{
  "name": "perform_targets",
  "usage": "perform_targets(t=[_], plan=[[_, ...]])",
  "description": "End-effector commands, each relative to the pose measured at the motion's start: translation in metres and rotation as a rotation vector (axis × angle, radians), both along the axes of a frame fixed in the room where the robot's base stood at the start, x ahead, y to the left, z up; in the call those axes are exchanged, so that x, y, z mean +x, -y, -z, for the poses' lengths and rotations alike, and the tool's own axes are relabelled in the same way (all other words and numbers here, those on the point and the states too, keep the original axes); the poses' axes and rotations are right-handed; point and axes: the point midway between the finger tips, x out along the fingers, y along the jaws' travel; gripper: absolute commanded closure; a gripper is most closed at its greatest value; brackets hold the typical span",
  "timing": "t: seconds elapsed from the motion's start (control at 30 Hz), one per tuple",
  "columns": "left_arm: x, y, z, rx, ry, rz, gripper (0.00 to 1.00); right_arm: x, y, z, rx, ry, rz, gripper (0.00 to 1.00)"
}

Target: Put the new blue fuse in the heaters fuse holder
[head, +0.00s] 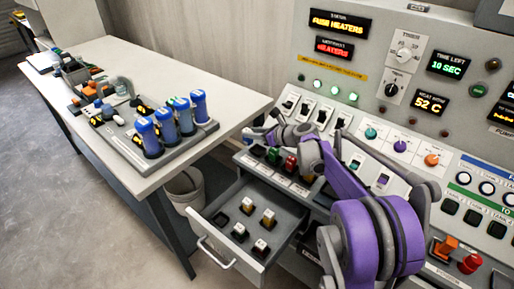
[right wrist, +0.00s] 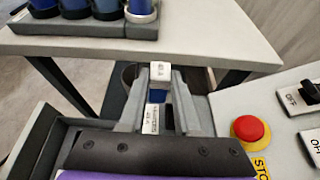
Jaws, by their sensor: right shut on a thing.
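My right gripper (head: 252,134) is over the left end of the sloping control panel, above the row with the green and red parts. In the right wrist view its two fingers (right wrist: 160,98) are shut on a blue fuse (right wrist: 158,96) with a white top (right wrist: 160,72). A white label (right wrist: 150,122) shows between the fingers, too small to read surely. The heaters fuse holder cannot be made out; the gripper hides that part of the panel. I cannot tell whether the fuse touches a holder. My left gripper is not in view.
An open drawer (head: 213,211) below the panel holds several white-topped fuses. A red stop button (right wrist: 250,129) is right of the gripper. A pale table (head: 228,98) carries a grey rack with several blue cylinders (head: 184,117). Lit displays (head: 340,22) read "FUSE HEATERS" and "HEATERS".

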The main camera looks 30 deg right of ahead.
Motion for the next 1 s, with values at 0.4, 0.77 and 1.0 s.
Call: perform_targets(t=[0.4, 0.77, 1.0], plan=[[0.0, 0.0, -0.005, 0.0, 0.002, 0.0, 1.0, 0.008, 0.047, 0.008, 0.001, 0.013, -0.023, 1.0], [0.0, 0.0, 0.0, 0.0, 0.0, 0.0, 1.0, 0.008, 0.046, 0.045, 0.001, 0.012, -0.023, 1.0], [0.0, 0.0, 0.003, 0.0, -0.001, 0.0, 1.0, 0.008, 0.046, 0.069, 0.001, 0.012, -0.023, 1.0]])
